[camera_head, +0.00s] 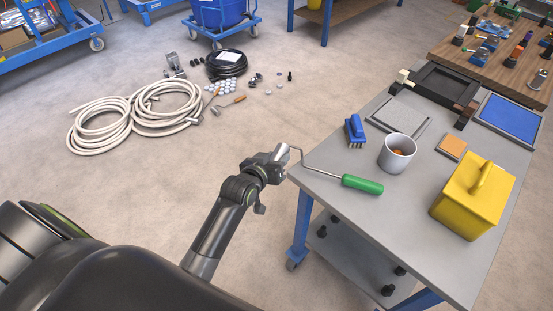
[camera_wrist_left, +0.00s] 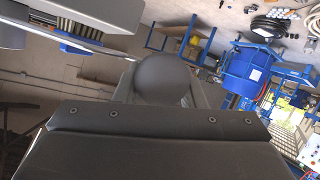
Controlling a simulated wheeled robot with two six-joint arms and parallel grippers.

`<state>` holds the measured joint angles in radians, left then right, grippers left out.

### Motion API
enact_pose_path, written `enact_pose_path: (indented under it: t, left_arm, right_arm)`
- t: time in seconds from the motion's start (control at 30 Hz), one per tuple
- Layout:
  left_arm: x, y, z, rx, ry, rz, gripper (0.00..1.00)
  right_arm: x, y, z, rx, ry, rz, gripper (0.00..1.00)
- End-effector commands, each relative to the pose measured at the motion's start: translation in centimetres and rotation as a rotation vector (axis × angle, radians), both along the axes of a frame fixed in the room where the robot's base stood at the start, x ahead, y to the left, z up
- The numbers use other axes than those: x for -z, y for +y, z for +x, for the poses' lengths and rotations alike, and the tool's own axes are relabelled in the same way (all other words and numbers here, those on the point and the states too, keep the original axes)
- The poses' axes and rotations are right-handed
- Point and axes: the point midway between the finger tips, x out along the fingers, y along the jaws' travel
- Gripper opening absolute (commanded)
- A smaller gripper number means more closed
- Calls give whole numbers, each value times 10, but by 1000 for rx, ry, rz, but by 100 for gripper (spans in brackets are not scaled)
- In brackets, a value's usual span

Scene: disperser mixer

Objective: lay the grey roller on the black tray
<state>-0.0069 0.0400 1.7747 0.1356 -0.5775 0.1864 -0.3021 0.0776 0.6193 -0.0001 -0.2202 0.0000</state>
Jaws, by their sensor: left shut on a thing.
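The grey roller (camera_head: 283,152) is a small cylinder on a bent metal rod with a green handle (camera_head: 362,185). My left gripper (camera_head: 273,163) is shut on the roller's cylinder, just off the left edge of the grey table; the handle reaches over the tabletop. Whether the handle touches the table I cannot tell. In the left wrist view, the rounded grey end of the roller (camera_wrist_left: 163,78) shows between the fingers. The black tray (camera_head: 446,84) lies empty at the far end of the table, well apart from the roller. My right gripper is out of view.
A blue brush (camera_head: 355,131), a white cup (camera_head: 397,153), a yellow box (camera_head: 474,196), a grey panel (camera_head: 402,117), an orange block (camera_head: 452,147) and a blue panel (camera_head: 510,119) are on the table. The near left tabletop is mostly clear. Coiled hoses (camera_head: 167,107) lie on the floor.

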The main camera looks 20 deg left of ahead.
Motion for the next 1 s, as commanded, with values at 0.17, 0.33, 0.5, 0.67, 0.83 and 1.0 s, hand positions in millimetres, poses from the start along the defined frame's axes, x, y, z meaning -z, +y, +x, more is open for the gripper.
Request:
enact_pose_path:
  t: [0.17,0.33,0.5,0.67,0.83,1.0]
  left_arm:
    - [1,0,0,0,-3,-2,7]
    - [3,0,1,1,-2,-3,7]
    - [8,0,1,0,-3,-2,7]
    - [9,0,0,0,-1,-1,52]
    - [9,0,0,0,-1,-1,58]
    - [7,0,0,1,-1,0,58]
  right_arm:
    - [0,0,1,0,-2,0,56]
    - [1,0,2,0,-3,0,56]
    - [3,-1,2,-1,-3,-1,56]
    - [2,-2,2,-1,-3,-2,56]
    - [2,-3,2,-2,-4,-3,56]
    - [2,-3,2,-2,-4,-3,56]
